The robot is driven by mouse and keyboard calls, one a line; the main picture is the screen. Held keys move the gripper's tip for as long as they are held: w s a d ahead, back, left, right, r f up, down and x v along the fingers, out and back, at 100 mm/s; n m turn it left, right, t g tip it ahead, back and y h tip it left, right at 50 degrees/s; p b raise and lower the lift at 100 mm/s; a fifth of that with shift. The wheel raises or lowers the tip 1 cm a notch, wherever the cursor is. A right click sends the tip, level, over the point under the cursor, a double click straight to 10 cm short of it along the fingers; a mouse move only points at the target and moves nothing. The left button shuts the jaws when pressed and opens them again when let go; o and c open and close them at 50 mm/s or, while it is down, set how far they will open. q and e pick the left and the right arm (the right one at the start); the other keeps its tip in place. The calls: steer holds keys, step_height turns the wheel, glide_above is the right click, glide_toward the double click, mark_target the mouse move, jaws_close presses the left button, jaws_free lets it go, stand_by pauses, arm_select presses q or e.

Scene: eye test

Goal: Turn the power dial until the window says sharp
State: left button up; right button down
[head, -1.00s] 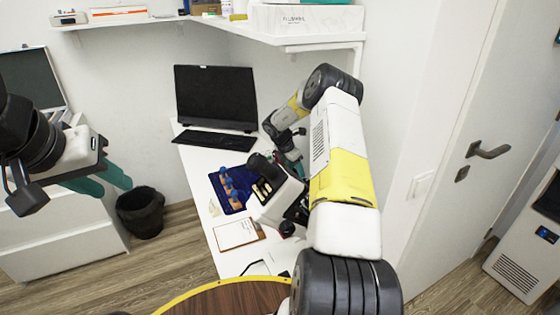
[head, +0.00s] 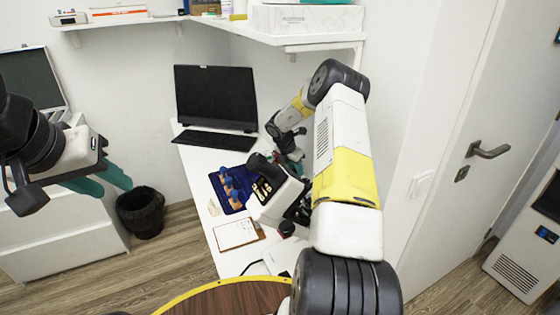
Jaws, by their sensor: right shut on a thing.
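A white and black eye-test device (head: 277,201) stands on the white desk, partly hidden behind my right arm. My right gripper (head: 294,156), with green fingers, is at the far side of the device's top and is shut on a small part there, which looks to be the power dial. The dial itself is hidden by the fingers and the device. I cannot make out a window with readable words. My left gripper (head: 102,180) is open and empty in the air at the left, well away from the desk.
The desk (head: 205,163) also holds a black monitor (head: 216,97), a keyboard (head: 215,140), a blue mat (head: 221,184) with orange and blue items, and a clipboard (head: 236,234). A black bin (head: 141,212) stands on the floor. A shelf (head: 280,40) hangs above the desk.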

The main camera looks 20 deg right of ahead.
steer(key=n, duration=0.2)
steer(key=n+t+y, duration=0.1)
steer(key=n, duration=0.2)
steer(key=shift+s+t, duration=0.1)
steer(key=shift+t, duration=0.2)
steer(key=shift+n, duration=0.3)
steer(key=c, duration=1.1)
jaws_free()
steer(key=shift+o, duration=0.2)
